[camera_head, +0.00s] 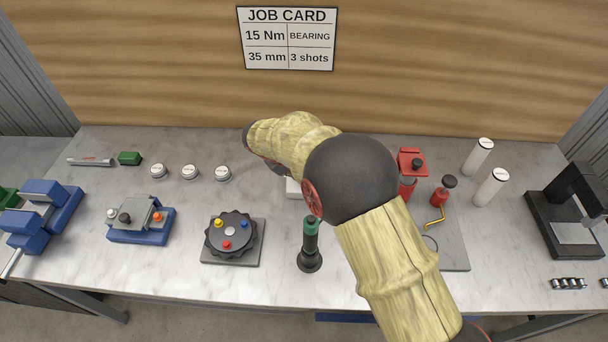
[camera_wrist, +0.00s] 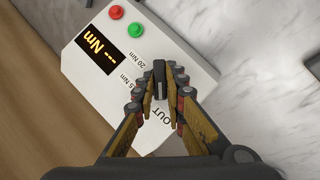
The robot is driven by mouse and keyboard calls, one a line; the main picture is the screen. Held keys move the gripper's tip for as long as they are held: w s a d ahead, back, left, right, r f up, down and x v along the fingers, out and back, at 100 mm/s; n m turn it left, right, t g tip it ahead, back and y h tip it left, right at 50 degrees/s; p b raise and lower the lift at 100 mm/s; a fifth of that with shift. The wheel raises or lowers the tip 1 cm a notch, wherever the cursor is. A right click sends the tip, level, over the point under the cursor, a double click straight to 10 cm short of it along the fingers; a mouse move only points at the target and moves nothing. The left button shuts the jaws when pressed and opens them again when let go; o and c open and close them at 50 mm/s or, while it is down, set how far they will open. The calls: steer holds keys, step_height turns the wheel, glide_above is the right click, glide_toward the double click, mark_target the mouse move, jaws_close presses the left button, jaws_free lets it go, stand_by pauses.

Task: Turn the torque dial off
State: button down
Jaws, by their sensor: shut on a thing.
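The torque box (camera_wrist: 75,75) is white and fills the left and middle of the wrist view. Its black display (camera_wrist: 96,49) reads dashes and "Nm" in orange. The labels "20 Nm", a partly covered "5 Nm" and "OUT" are printed around the dial. The small dark dial (camera_wrist: 160,88) stands between my fingertips. My gripper (camera_wrist: 159,70) is shut on it, and the fingers hide most of it. In the head view only a white corner of the box (camera_head: 292,188) shows beside my arm, which hides the gripper and the dial.
The box has a red button (camera_wrist: 116,12) and a green button (camera_wrist: 136,31). In the head view, a green-topped tool (camera_head: 310,240) stands in front, left of my forearm. A dark round fixture (camera_head: 231,234) is further left. Red tools (camera_head: 411,162) and white cylinders (camera_head: 491,187) stand right.

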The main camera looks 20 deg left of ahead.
steer(key=n, duration=0.1)
steer(key=n+t+b, duration=0.1)
steer(key=n+t+h, duration=0.1)
steer(key=n, duration=0.1)
steer(key=shift+s+a+f+b, duration=0.1)
steer(key=shift+s+f+b, duration=0.15)
steer(key=shift+b, duration=0.15)
steer(key=shift+n+t+b, duration=0.85)
steer(key=shift+n+t, duration=0.35)
steer(key=shift+n, duration=0.7)
steer(key=c, duration=1.8)
jaws_free()
steer(key=shift+c, duration=0.2)
steer(key=v, duration=1.2)
steer(key=shift+a+f, duration=0.1)
steer(key=shift+f, duration=0.05)
